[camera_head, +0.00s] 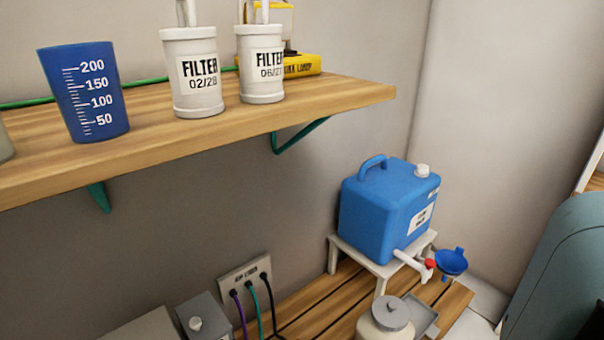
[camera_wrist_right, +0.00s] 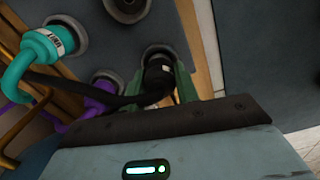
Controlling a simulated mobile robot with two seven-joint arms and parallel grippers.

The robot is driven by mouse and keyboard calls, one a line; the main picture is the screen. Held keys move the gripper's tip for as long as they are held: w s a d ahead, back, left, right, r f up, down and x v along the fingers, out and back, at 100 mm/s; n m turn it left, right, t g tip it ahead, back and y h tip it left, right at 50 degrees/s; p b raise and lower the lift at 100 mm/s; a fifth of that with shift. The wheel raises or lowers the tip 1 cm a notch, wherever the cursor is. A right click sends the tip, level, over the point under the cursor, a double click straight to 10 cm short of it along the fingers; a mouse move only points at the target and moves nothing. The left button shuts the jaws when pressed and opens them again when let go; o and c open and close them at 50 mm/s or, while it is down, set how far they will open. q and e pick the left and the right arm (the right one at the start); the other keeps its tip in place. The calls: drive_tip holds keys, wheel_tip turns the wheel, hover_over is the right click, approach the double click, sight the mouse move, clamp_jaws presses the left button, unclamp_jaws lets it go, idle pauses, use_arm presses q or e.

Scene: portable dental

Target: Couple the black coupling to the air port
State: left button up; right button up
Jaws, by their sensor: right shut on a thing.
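In the right wrist view my right gripper (camera_wrist_right: 163,80) has its green fingers closed around the black coupling (camera_wrist_right: 158,72). A black hose (camera_wrist_right: 120,100) curves off from it to the left. The coupling's far end is at a round grey-rimmed port (camera_wrist_right: 155,50) on a dark grey panel. I cannot tell whether it is seated in the port or just in front of it. No port label is readable, so I cannot tell which is the air port. My left gripper is in neither view, and the head view shows no gripper.
A teal coupling (camera_wrist_right: 45,45) and a purple coupling (camera_wrist_right: 102,95) sit at neighbouring ports, their hoses close by on the left. Another dark port (camera_wrist_right: 128,8) is above. The head view shows a wooden shelf (camera_head: 350,90), a blue canister (camera_head: 375,215) and a wall outlet (camera_head: 247,280) with cables.

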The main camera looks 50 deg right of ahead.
drive_tip(key=shift+f, duration=0.5)
drive_tip(key=o, duration=1.1)
drive_tip(key=shift+r+p, duration=2.05)
drive_tip(key=shift+r, duration=1.85)
